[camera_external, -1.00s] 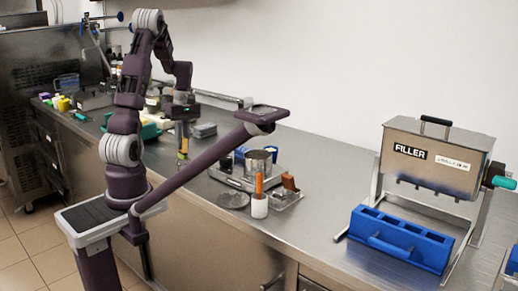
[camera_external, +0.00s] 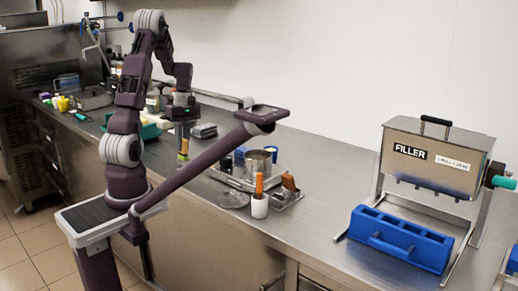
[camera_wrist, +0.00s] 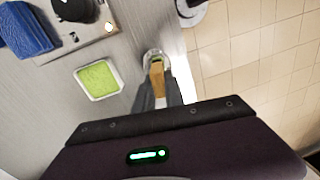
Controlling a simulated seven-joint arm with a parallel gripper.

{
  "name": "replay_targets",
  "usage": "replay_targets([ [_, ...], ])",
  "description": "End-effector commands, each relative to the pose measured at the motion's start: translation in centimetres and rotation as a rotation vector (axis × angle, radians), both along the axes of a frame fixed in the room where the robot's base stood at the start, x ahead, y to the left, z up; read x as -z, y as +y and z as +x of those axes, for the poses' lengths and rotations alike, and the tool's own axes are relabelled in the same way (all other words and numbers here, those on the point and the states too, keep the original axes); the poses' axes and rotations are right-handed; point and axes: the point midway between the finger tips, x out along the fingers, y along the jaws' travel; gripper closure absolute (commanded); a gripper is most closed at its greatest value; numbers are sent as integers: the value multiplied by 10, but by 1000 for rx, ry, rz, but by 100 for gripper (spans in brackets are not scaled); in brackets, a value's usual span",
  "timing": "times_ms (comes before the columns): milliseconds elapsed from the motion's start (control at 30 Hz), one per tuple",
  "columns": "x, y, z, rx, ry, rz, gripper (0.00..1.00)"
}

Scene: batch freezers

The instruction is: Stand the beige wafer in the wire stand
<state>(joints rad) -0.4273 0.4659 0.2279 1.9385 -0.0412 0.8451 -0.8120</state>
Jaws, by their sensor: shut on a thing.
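My gripper (camera_wrist: 158,98) points down at the counter in the wrist view, its two grey fingers shut on the beige wafer (camera_wrist: 157,78). The wafer looks like a small, narrow tan piece between the fingertips. Just beyond the wafer's far end is a small pale, rounded metallic shape (camera_wrist: 153,54), which may be the wire stand; I cannot tell whether the wafer touches it. In the external view my gripper (camera_external: 183,146) is small, over the counter's front part, partly behind my own arm, and the wafer cannot be made out clearly.
A white square tub with green contents (camera_wrist: 98,78) stands left of the gripper. A blue block (camera_wrist: 27,30) lies farther left. The external view shows a white cup with an orange handle (camera_external: 259,205), a blue mould (camera_external: 400,240) and the filler (camera_external: 436,155). The counter's front edge is close.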

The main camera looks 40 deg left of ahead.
Motion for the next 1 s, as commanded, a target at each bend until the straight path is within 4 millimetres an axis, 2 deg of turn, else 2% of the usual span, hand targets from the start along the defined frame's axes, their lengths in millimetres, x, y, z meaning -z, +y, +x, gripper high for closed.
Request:
replay_targets([
  [1000,31,0,0,-1,1,-1,100],
])
